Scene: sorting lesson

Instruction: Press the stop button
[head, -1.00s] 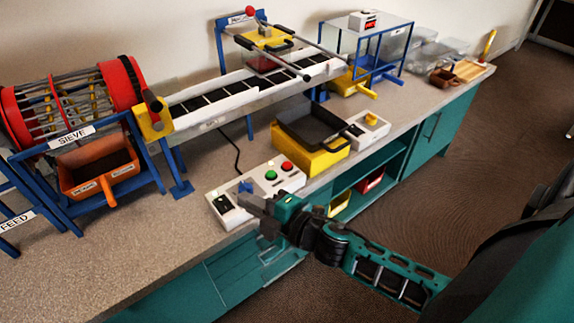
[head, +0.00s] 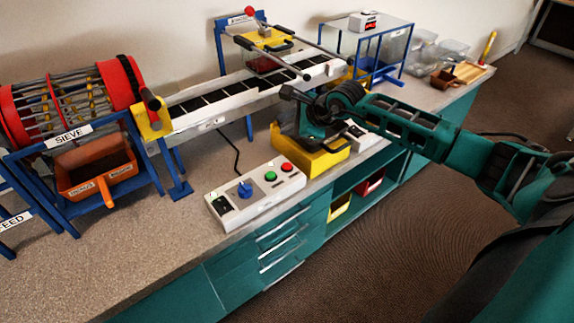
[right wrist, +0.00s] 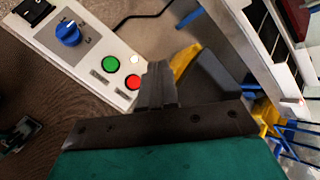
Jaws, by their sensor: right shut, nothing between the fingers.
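A white control box (head: 240,198) lies on the bench near its front edge. It has a red button (head: 287,167) at its right end, a green button (head: 271,176) beside that, and a blue knob (head: 245,188). The right wrist view shows the red button (right wrist: 133,82) just left of the fingertips. My right gripper (head: 288,92) is shut and empty. In the head view it appears above and beyond the box, over the yellow bin; it does not seem to touch the button. Small labels by the buttons are too blurred to read. My left gripper is not in view.
The conveyor (head: 228,98) runs behind the control box, with the sieve (head: 72,100) and its orange tray (head: 95,172) at the left. A yellow bin (head: 318,160) stands right of the box, partly hidden by my arm. The bench front left is clear.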

